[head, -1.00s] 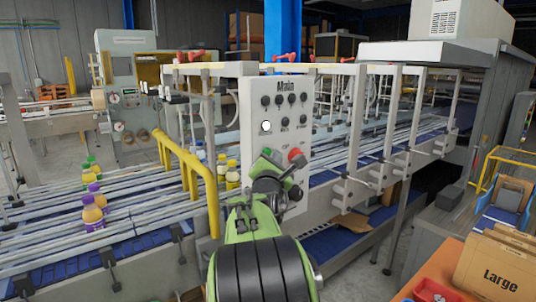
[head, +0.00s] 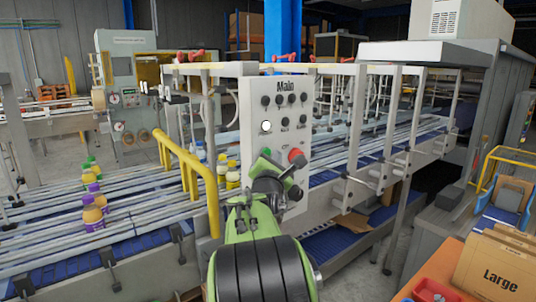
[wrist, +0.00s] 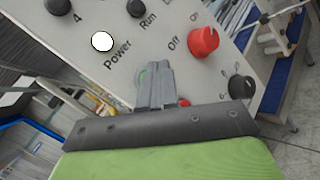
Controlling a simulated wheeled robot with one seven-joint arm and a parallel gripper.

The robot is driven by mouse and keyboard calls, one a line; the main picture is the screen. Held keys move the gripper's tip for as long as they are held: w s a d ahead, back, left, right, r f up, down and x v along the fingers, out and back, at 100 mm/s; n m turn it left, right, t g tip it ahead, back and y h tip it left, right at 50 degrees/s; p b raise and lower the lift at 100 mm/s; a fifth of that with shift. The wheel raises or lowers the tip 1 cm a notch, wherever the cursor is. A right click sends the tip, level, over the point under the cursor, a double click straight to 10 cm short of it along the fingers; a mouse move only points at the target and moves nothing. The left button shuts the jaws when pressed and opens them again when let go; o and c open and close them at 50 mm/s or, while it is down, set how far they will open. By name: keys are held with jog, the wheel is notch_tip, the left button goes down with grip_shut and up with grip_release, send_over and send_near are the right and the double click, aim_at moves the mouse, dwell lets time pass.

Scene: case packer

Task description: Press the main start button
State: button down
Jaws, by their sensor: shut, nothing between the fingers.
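The grey control panel (head: 258,106) marked "Main" stands upright in front of the conveyor. In the wrist view it fills the upper middle, with a white Power light (wrist: 102,41), a red Off knob (wrist: 203,42) and black knobs. In the head view my gripper's green body (head: 264,164) hides the panel's lower left.
A yellow rail (head: 190,170) and conveyor lanes with several bottles (head: 93,210) lie left of the panel. A small red button (wrist: 184,102) and a black knob (wrist: 242,87) are close to my fingers. Cardboard marked "Large" (head: 490,268) is at the lower right.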

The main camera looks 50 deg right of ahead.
jog(key=shift+w, duration=0.15)
jog(key=shift+w+d, duration=0.1)
jog(key=shift+w, duration=0.2)
